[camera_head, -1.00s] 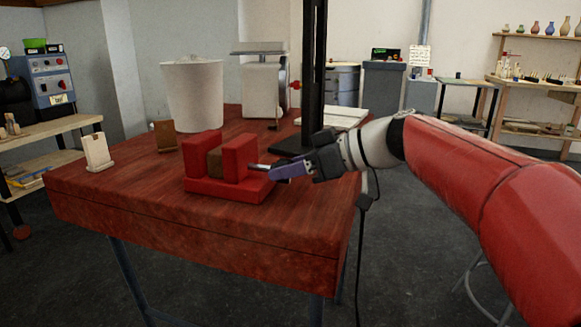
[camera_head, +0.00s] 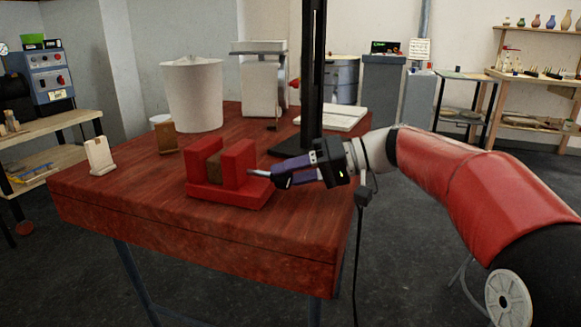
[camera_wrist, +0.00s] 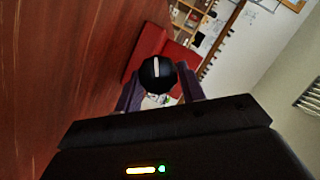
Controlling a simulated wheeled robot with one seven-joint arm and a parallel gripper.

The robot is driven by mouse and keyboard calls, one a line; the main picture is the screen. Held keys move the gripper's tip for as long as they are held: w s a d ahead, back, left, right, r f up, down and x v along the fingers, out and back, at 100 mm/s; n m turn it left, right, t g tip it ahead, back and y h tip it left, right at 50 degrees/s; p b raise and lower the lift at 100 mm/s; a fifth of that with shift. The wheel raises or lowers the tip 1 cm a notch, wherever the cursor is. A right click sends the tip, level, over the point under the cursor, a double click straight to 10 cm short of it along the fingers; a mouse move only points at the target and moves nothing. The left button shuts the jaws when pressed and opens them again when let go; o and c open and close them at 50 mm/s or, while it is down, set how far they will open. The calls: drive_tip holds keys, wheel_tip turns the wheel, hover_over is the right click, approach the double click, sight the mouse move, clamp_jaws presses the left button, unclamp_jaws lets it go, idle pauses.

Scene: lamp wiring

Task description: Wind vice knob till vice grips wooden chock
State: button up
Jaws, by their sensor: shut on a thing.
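The red vice (camera_head: 228,196) stands on the table, with two upright red jaws. The brown wooden chock (camera_head: 214,166) sits between the jaws, partly hidden by the right jaw (camera_head: 238,165). I cannot tell whether both jaws touch it. A thin pale spindle (camera_head: 259,173) sticks out of the right jaw. My gripper (camera_head: 278,178) is at the right of the vice, shut on the knob at the spindle's end. In the wrist view the black knob (camera_wrist: 157,73) with a white line sits between my two purple fingers, with the red vice (camera_wrist: 148,45) behind it.
The red-brown wooden table (camera_head: 150,190) has a black post (camera_head: 312,80) behind my gripper. A white bin (camera_head: 193,95), a small brown stand (camera_head: 166,137) and a white stand (camera_head: 100,156) are behind and left of the vice. The table's front is clear.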

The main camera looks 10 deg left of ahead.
drive_tip(key=shift+w+m+g+y+p, duration=0.15)
drive_tip(key=shift+m+g+p, duration=0.15)
drive_tip(key=shift+m, duration=0.3)
drive_tip(key=shift+m+g+y+p, duration=0.15)
drive_tip(key=shift+m+g+p, duration=0.15)
drive_tip(key=shift+m, duration=0.3)
drive_tip(key=o, duration=1)
drive_tip(key=shift+f, duration=0.1)
drive_tip(key=shift+c, duration=0.2)
drive_tip(key=shift+v, duration=3.9)
